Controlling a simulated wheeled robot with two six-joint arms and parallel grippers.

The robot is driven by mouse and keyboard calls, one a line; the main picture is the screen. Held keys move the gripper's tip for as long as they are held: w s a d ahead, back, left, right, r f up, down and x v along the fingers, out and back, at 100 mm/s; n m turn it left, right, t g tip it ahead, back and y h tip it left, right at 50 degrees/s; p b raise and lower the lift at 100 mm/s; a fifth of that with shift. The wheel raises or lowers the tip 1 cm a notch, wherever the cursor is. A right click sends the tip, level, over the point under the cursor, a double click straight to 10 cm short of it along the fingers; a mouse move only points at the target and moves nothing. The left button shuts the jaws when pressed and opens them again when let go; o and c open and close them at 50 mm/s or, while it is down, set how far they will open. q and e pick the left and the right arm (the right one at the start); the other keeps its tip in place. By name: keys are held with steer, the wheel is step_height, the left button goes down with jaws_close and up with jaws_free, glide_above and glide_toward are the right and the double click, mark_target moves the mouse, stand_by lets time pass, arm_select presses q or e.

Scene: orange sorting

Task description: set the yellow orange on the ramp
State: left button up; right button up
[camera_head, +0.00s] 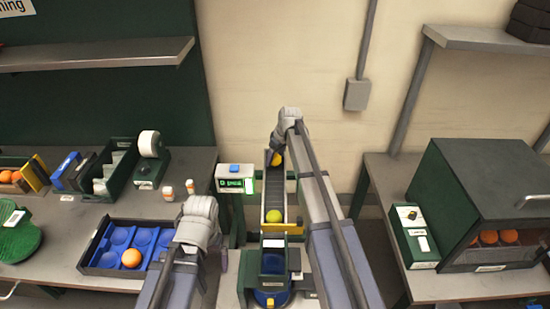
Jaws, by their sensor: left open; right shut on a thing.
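The ramp (275,190) is a narrow dark channel with yellow edges in the middle of the view, running from the back toward me. My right gripper (275,150) is shut on a yellow orange (278,160) at the ramp's far end. The gripper and wrist cover part of this fruit; I cannot tell whether it touches the ramp. A second, yellow-green fruit (274,216) lies at the ramp's near end. My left gripper (200,207) is open, to the right of the blue tray; its fingertips are mostly hidden by its own wrist.
The blue tray (92,252) with round hollows holds one orange (131,258). A box with a lit green display (235,180) stands left of the ramp. A blue-topped device (272,262) sits before it. On the right table, a dark cabinet (480,180) holds several oranges.

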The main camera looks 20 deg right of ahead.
steer(key=o, duration=1.4)
steer(key=shift+o, duration=0.2)
step_height(320, 180, up, 9)
steer(key=p, duration=0.9)
arm_select(q)
step_height(320, 180, up, 9)
